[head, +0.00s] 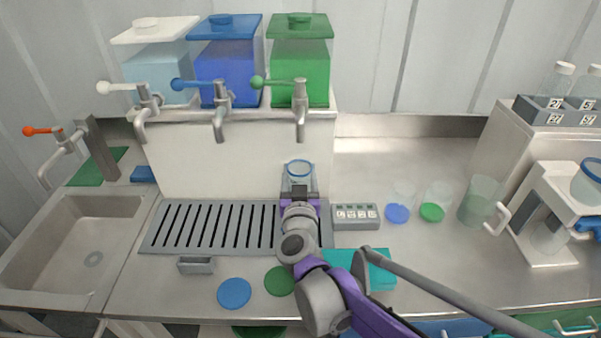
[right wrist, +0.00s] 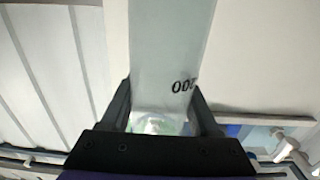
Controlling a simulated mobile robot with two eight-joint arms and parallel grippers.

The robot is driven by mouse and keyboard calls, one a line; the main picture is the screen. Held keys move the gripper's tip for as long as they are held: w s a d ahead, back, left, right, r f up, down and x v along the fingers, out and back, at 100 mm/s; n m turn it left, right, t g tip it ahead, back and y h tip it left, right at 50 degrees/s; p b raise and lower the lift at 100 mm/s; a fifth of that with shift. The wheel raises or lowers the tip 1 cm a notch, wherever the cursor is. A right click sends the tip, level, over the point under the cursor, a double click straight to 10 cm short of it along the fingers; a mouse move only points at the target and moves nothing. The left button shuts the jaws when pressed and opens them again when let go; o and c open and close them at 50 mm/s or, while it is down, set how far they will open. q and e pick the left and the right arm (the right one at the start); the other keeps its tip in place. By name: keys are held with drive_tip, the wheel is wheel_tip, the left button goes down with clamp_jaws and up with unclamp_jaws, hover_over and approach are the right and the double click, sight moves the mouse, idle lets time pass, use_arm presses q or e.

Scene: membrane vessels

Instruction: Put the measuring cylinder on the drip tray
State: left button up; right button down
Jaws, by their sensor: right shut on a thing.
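The measuring cylinder (head: 299,171) is clear with a blue rim. It stands roughly upright in my right gripper (head: 299,190), which is shut on it. In the right wrist view the cylinder (right wrist: 168,60) runs between the two fingers and bears an upside-down "200" mark. The drip tray (head: 146,243) is a grey slotted plate in front of the white dispenser stand. The cylinder and gripper appear at the tray's right end, under the green tank's tap. The gripper hides the cylinder's base, so I cannot tell whether it touches the tray. My left gripper is not in view.
White, blue and green tanks with taps (head: 300,95) stand above the tray. A sink (head: 85,240) is at left. A grey labelled block (head: 356,216), small lids (head: 397,214) and a jug (head: 482,198) are at right. A blue disc (head: 234,293) lies in front.

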drive_tip(key=shift+c, duration=0.6)
unclamp_jaws()
drive_tip(key=shift+w+d+f, duration=0.1)
drive_tip(key=shift+f, duration=0.05)
drive_tip(key=s, duration=1.2)
drive_tip(key=shift+r+p, duration=0.2)
drive_tip(key=shift+p, duration=0.15)
